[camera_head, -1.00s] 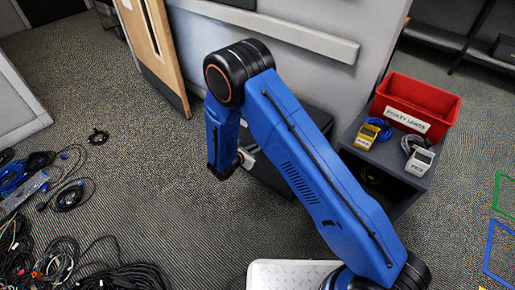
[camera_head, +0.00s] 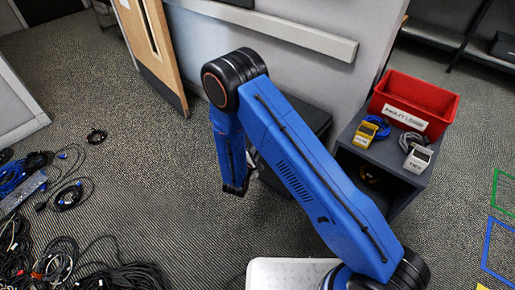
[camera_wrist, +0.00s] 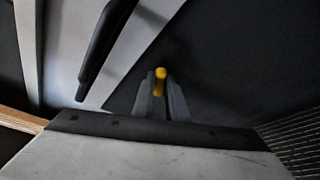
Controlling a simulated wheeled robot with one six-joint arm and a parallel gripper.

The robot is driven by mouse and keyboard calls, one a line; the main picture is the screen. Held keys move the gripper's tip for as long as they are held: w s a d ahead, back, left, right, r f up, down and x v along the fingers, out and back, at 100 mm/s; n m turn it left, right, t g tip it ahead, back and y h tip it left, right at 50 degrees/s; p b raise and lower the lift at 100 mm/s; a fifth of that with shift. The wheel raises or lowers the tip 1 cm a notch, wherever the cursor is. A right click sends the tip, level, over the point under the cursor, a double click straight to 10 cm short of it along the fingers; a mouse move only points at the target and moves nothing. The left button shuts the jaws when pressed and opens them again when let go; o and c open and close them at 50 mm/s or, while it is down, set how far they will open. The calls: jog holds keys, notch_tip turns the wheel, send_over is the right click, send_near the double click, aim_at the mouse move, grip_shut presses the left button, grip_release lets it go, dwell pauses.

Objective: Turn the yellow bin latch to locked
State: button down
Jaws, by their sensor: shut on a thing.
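In the wrist view, a small yellow latch piece (camera_wrist: 160,74) stands between the tips of my gripper (camera_wrist: 160,92). The two grey fingers are shut on it. Behind it is a large black surface (camera_wrist: 235,45). In the head view, a dark bin-like box (camera_head: 307,118) stands against the grey partition, partly hidden behind my blue arm. The end of my arm hangs low at its left side; the latch and fingertips cannot be made out there. Whether the latch is locked cannot be told.
A grey cabinet (camera_head: 397,170) stands at right with a red labelled bin (camera_head: 425,92), a yellow device (camera_head: 367,132) and a grey-white device (camera_head: 418,158) on top. Tangled cables (camera_head: 75,262) lie on the floor at left. Carpet between is mostly clear.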

jog(key=m+t, duration=0.1)
jog(key=m, duration=0.1)
jog(key=m+t, duration=0.1)
jog(key=m, duration=0.1)
jog(key=shift+s+f+m, duration=0.1)
jog(key=shift+f+m, duration=0.25)
jog(key=shift+m, duration=0.05)
jog(key=shift+d, duration=0.1)
dwell(0.4)
jog(key=c, duration=1.8)
grip_release()
jog(key=shift+o, duration=0.2)
jog(key=v, duration=1.7)
jog(key=shift+s+f, duration=0.15)
jog(key=shift+f, duration=0.15)
